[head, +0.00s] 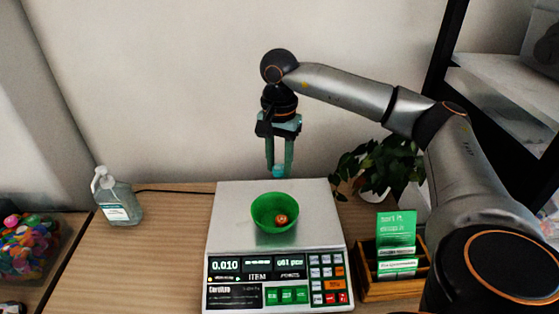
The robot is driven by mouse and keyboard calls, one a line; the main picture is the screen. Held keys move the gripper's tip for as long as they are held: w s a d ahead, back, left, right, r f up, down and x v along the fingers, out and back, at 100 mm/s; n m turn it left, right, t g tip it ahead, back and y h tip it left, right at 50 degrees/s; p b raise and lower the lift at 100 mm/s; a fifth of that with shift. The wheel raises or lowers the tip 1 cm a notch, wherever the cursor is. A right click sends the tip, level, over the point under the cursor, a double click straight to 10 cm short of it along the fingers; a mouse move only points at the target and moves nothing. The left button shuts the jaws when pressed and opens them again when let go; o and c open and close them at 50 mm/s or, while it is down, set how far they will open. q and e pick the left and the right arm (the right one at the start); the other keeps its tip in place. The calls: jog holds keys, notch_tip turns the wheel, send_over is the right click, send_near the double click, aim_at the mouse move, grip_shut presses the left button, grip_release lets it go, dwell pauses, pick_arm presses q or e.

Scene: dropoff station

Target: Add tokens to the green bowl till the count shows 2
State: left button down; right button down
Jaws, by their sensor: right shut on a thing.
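The green bowl (257,219) sits on the pan of a counting scale (228,214). One orange-red token (281,219) lies inside the bowl. The scale's left display reads 0.010; its right display is small and seems to read 001 pcs. My right gripper (279,171) points down above the back of the bowl, shut on a small teal token (278,172) at its fingertips. The token is clear of the bowl. My left gripper is not in view.
A clear bin of many-coloured tokens (30,243) stands at the left edge. A pump bottle (117,201) is at the back left. A wooden card holder (392,289) with green cards and a potted plant (378,166) are right of the scale.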

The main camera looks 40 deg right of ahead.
aim_at(279, 168)
notch_tip(279, 168, down, 4)
jog(key=b, duration=0.3)
jog(key=shift+f, duration=0.25)
jog(key=shift+f+b, duration=0.3)
jog(key=c, duration=0.9)
grip_release()
jog(key=o, duration=0.4)
jog(key=shift+o, duration=0.2)
